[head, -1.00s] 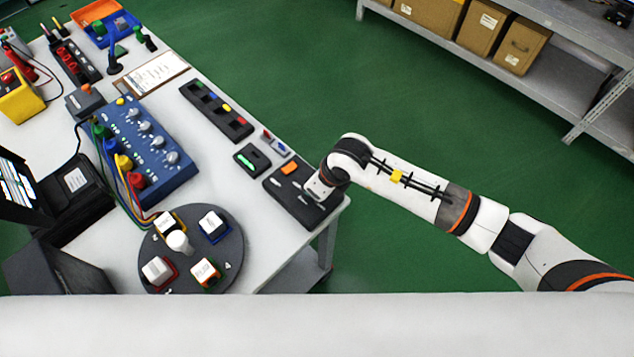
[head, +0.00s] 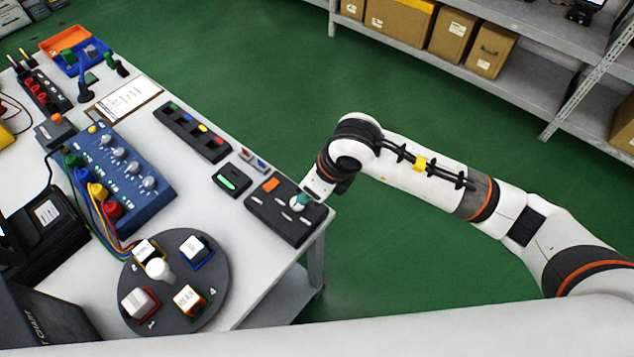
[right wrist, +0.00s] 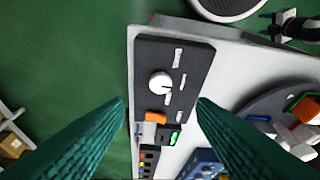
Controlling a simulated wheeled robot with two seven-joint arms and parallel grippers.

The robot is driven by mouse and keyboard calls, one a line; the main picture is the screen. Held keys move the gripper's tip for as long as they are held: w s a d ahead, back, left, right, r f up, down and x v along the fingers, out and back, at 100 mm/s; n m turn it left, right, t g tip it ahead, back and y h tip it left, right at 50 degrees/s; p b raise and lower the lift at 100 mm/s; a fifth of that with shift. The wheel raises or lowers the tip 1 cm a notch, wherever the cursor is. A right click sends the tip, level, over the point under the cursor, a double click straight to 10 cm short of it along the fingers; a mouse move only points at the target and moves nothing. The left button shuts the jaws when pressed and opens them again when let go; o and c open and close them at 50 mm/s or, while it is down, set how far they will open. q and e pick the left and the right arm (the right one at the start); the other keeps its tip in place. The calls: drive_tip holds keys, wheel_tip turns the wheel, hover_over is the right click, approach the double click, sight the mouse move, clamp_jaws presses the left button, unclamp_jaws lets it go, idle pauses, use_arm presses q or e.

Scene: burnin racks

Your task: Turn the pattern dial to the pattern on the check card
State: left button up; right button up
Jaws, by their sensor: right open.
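The dial, a round white knob (right wrist: 160,82), sits on a black panel (right wrist: 150,55) with small white label strips beside it. In the head view the panel (head: 270,222) lies at the table's right corner, and the knob is partly covered by a teal fingertip. My right gripper (right wrist: 161,101) is open and empty, its two teal fingers on either side of the panel in the right wrist view. The knob lies beyond the fingertips, apart from them. A clipboard with a printed sheet (head: 125,97) lies at the table's back; its print is too small to read. My left gripper is out of view.
An orange switch (head: 270,184) is on the same panel. A green-lit module (head: 232,180), a row of coloured buttons (head: 192,130), a blue knob box (head: 135,165) and a round dark turntable (head: 205,270) stand nearby. Green floor is clear right of the table.

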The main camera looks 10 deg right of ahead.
drive_tip(key=shift+v, duration=1.35)
drive_tip(key=shift+a, duration=0.15)
